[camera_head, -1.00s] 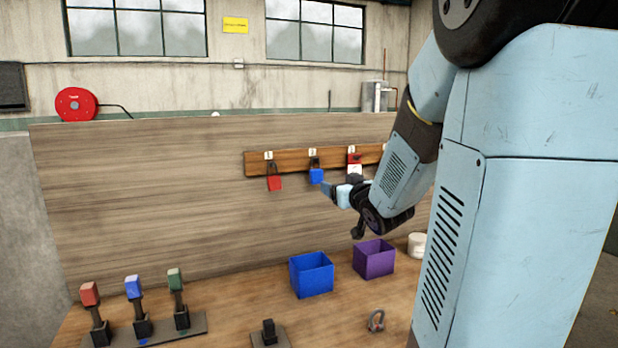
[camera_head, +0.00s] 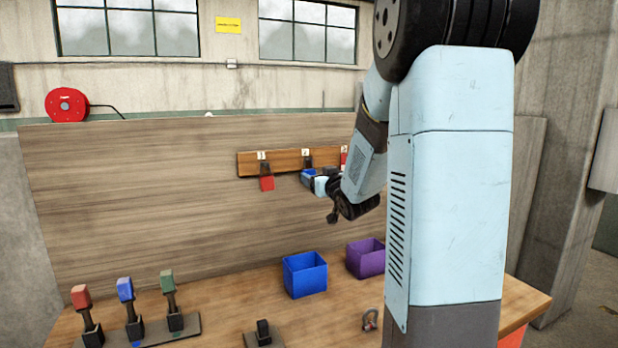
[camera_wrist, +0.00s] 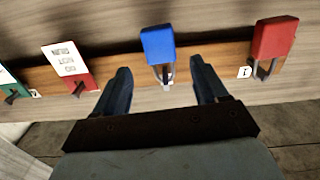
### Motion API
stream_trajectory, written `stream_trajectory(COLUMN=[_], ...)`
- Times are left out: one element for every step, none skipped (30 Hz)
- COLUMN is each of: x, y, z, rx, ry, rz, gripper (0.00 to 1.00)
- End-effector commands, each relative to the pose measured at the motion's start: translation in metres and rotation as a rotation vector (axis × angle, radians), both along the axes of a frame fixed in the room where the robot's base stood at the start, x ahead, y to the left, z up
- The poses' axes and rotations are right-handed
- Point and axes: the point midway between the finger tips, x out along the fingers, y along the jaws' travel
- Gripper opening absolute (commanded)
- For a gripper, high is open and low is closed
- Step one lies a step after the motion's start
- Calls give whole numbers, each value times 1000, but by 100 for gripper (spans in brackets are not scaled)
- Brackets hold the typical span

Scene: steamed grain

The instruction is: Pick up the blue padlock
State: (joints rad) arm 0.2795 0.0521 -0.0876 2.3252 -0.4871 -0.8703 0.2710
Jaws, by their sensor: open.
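The blue padlock (camera_wrist: 158,46) hangs by its shackle from the wooden rail in the wrist view, body toward the top of the picture. My gripper (camera_wrist: 158,80) is open, with one finger on each side of the padlock's shackle and a gap on both sides. I cannot tell how deep the fingers reach toward it. In the head view my gripper (camera_head: 307,179) is at the rail, and the blue padlock (camera_head: 309,171) is mostly hidden behind it.
A red padlock (camera_wrist: 274,40) hangs to the right and a red padlock with a white label (camera_wrist: 66,62) to the left in the wrist view. A blue bin (camera_head: 305,276), a purple bin (camera_head: 364,258) and upright levers (camera_head: 128,300) stand on the bench below.

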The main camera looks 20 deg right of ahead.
Motion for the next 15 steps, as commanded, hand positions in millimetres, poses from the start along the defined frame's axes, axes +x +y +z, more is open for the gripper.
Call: stream_trajectory(x=[6, 10, 16, 20, 24, 30, 34, 37, 40, 43, 45, 46, 47, 48, 48], y=[1, 1, 2, 2, 2, 2, 2, 2, 2, 2, 2, 2, 2, 2, 2], z=[-1, -1, -1, 0, -1, -1, 0, 0, 0, 0, 0, 0, 0, 0, 0], rx=[0, 1, 0, 0, 1, 1, 1, 1, 1, 1, 1, 1, 1, 0, 0], ry=[2, 2, 1, 1, 1, 1, 0, 0, 1, 1, 1, 1, 1, 1, 1], rz=[1, 2, 2, 3, 3, 3, 2, 2, 2, 1, 1, 1, 1, 1, 1], gripper=[72, 72, 72, 72, 72, 72, 72, 72, 72, 72, 72, 72, 72, 72, 72])
